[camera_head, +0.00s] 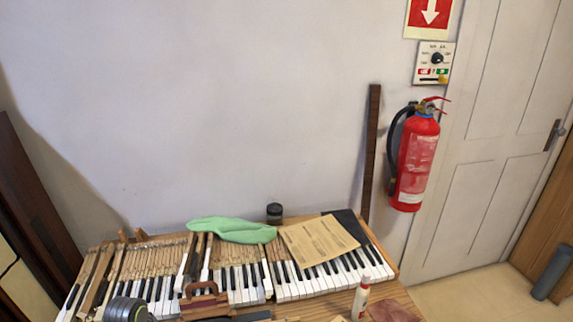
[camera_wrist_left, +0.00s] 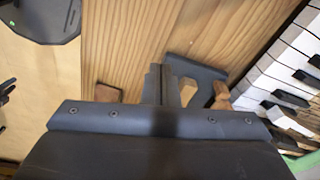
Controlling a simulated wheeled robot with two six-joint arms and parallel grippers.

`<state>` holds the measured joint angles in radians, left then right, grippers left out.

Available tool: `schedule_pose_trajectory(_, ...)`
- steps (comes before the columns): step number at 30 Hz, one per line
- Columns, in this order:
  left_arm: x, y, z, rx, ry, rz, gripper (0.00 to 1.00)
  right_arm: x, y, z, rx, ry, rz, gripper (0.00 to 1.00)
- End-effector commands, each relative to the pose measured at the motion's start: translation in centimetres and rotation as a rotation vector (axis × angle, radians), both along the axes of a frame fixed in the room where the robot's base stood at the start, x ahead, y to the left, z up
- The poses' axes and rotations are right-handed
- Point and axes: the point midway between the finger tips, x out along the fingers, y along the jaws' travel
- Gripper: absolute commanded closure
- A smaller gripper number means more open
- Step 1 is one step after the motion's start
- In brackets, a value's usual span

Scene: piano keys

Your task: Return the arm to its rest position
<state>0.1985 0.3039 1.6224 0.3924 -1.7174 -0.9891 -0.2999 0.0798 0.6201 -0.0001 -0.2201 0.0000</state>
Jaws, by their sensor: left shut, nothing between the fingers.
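In the left wrist view my left gripper (camera_wrist_left: 160,80) is shut and empty, its fingers together over the wooden tabletop (camera_wrist_left: 125,45). A row of piano keys (camera_wrist_left: 282,72) lies to the right of it in that view, apart from the fingers. In the head view the piano keyboard (camera_head: 152,290) stretches across the table at the bottom, with part of its keys stripped to bare wood. I cannot make out my left gripper there. My right gripper is in neither view.
A green cloth (camera_head: 232,230), a dark jar (camera_head: 274,213) and a paper sheet (camera_head: 318,241) are on or behind the keys. A white bottle (camera_head: 360,300) stands in front. A dark-grey piece (camera_wrist_left: 200,70) and a brown block (camera_wrist_left: 108,93) lie near the fingers. A fire extinguisher (camera_head: 415,160) hangs behind.

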Motion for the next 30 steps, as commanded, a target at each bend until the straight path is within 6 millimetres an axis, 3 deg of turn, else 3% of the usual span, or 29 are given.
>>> schedule_pose_trajectory(1, -2.3, -0.3, -0.7, 0.005, -0.007, 0.072, 1.0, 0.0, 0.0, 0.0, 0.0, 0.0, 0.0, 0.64)
schedule_pose_trajectory(5, -7.4, -0.7, -1.0, 0.018, -0.045, 0.287, 1.0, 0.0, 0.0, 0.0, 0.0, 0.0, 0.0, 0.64)
schedule_pose_trajectory(9, -12.7, -1.0, -0.2, 0.019, -0.094, 0.525, 1.0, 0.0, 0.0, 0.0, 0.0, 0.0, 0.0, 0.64)
schedule_pose_trajectory(12, -15.6, -1.0, 0.9, 0.016, -0.128, 0.669, 1.0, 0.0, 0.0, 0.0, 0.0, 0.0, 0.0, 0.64)
schedule_pose_trajectory(18, -19.5, -0.9, 2.9, 0.006, -0.181, 0.877, 1.0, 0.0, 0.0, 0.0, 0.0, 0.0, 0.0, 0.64)
schedule_pose_trajectory(27, -23.9, -0.5, 6.2, -0.01, -0.251, 1.115, 1.0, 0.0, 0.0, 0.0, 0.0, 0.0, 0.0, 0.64)
schedule_pose_trajectory(30, -23.3, -0.3, 4.4, -0.008, -0.244, 1.122, 1.0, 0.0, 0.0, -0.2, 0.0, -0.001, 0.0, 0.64)
